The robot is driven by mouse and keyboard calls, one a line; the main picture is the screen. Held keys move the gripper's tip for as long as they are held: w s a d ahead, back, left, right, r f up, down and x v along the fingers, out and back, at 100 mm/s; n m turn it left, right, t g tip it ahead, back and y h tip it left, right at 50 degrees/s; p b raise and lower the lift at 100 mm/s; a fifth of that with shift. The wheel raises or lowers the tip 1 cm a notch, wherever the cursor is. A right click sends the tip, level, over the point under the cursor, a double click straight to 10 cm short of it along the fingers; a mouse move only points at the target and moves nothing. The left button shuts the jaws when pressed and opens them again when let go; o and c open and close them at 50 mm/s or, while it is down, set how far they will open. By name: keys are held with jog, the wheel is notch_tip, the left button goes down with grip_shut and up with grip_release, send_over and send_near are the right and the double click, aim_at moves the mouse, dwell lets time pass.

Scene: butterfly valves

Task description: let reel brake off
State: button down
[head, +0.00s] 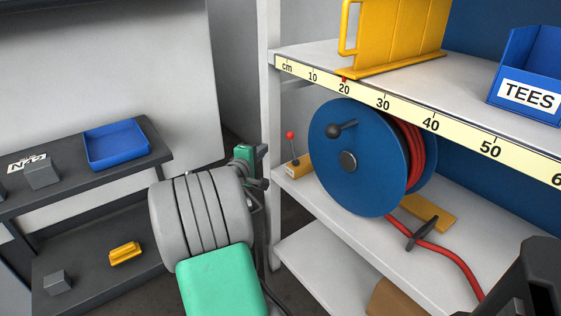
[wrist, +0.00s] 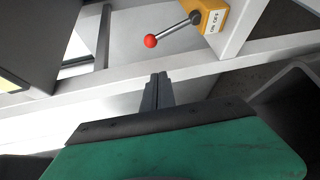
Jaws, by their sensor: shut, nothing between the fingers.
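The blue hose reel (head: 335,150), wound with red hose (head: 413,150), stands on the middle shelf. To its left, a small yellow-orange block (head: 297,168) carries a thin lever with a red ball knob (head: 290,135); in the head view the lever stands nearly upright. In the wrist view the red knob (wrist: 150,41), the lever and the yellow block (wrist: 213,14) with a small label show ahead of the fingers. My gripper (wrist: 157,77) is shut and empty, apart from the knob. In the head view my gripper (head: 264,183) is small and partly hidden, left of the block.
A white shelf post (head: 270,120) stands near my gripper. A shelf edge with a centimetre scale (head: 432,123) runs above the reel. A dark crank handle (head: 342,129) is on the reel's face. A blue tray (head: 116,146) lies on the dark bench at left.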

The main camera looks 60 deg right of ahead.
aim_at(292, 145)
jog(key=shift+s+d+r+n+h, duration=0.1)
jog(key=shift+s+d+n+h, duration=0.25)
jog(key=shift+s+d, duration=0.35)
jog(key=d+b, duration=0.1)
jog(key=d, duration=0.9)
jog(key=shift+w+f, duration=0.3)
jog(key=shift+f, duration=0.05)
jog(key=shift+s, duration=0.1)
